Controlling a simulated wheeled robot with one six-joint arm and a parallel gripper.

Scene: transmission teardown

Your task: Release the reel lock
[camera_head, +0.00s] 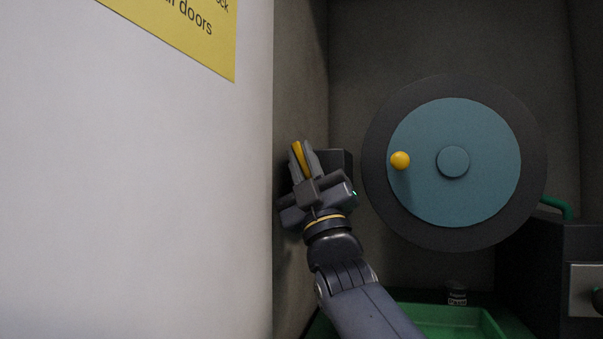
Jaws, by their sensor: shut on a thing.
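My gripper (303,158) is at the left side wall of the recess, left of the reel. Its two grey fingers are shut on a yellow lever (298,154), which I take to be the reel lock. The lever is tilted slightly left at its top. A dark block (335,165) sits just right of and behind the gripper, partly hidden by it. The reel (482,140) has a blue-grey face, a dark rim and a round hub, and faces me. A yellow knob (400,160) stands on its left side. My gripper does not touch the reel.
A large white panel (140,190) with a yellow sign (190,35) fills the left. Below the reel are a green tray (450,322) and a small labelled container (457,293). A dark box (545,260) with a green handle (556,206) stands at the lower right.

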